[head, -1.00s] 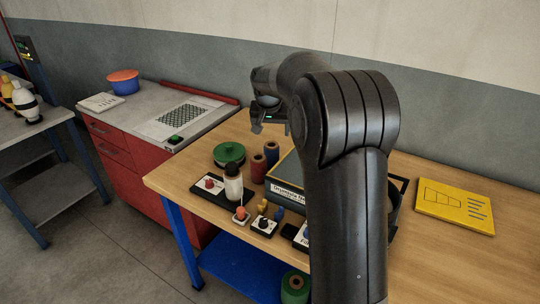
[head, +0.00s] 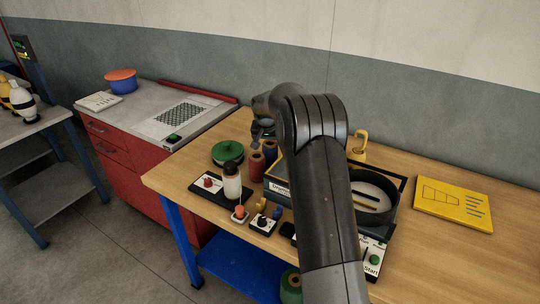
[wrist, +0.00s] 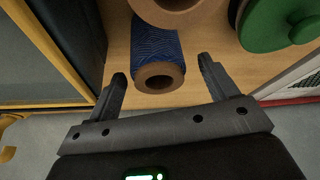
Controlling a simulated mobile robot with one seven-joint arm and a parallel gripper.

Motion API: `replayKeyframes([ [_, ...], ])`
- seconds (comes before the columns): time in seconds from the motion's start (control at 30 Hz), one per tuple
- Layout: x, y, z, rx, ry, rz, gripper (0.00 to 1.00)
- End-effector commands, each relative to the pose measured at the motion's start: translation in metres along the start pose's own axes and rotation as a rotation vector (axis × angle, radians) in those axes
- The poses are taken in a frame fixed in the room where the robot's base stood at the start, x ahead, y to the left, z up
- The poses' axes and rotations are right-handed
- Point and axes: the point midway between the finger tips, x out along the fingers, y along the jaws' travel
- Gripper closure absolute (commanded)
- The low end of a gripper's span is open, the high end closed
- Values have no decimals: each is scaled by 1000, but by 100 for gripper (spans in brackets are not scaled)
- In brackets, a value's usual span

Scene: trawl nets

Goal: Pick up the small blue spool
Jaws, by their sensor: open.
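The small blue spool (wrist: 155,45) has dark blue thread and a brown end with a hole. In the wrist view it lies between the two fingers, with its brown end towards me. In the head view the blue spool (head: 270,151) stands on the wooden table behind a reddish-brown spool, partly hidden. My gripper (wrist: 161,72) is open, its fingers on either side of the spool's brown end with a gap on each side. I cannot tell whether the fingertips reach down past that end. In the head view my gripper (head: 264,132) is just above the spools.
The reddish-brown spool (head: 257,168) stands close beside the blue one. A green round lidded container (head: 228,153) is to the left. A boxy dark case (head: 283,178) stands close on the right. A white bottle (head: 232,184) stands in front.

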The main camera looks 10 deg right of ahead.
Motion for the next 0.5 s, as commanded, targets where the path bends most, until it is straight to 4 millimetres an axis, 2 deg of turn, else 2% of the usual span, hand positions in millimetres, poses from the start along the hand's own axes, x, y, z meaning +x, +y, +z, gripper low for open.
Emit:
replayKeyframes([
  [0.17, 26, 2, 9, -1, -3, 1, 21],
  [0.3, 43, 2, 8, 1, -1, 1, 21],
  [0.5, 45, 1, 8, 0, 1, 0, 21],
])
